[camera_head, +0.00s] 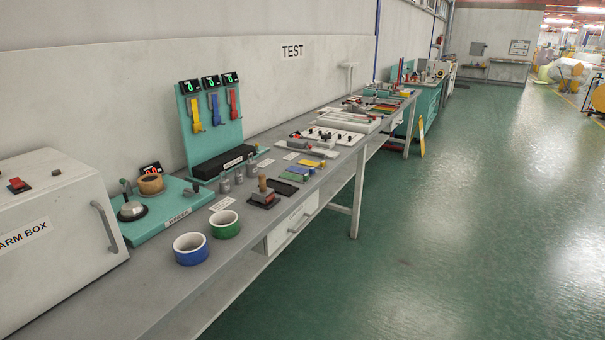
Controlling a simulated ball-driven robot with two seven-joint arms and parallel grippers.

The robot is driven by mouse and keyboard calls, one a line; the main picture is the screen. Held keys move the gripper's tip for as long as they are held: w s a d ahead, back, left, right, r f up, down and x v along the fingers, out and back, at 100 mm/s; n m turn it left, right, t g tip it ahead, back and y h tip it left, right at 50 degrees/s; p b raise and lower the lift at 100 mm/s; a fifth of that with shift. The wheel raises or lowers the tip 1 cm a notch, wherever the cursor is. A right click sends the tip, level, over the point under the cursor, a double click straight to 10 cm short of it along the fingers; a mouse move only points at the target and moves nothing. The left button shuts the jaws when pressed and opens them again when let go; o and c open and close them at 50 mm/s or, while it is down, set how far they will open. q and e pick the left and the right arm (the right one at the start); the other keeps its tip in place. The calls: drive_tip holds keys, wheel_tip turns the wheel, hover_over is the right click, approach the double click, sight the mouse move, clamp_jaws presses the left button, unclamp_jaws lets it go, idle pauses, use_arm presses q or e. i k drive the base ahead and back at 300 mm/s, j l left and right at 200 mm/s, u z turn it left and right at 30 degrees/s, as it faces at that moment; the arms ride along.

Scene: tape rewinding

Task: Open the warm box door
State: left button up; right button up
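The warm box (58,236) is a white, rounded box at the left edge of the bench, cut off by the picture's left edge. Its front carries a label reading "ARM BOX", with the start cut off. A grey bar handle (104,227) stands on its right-hand side. A red switch (19,185) sits on its top. No opening shows in the part of the box in view, and the door looks closed. Neither of my grippers is in view.
The long grey bench (150,298) runs away to the back right. Green floor (440,220) right of the bench is clear.

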sight(55, 241)
drive_tip(key=u, duration=1.5)
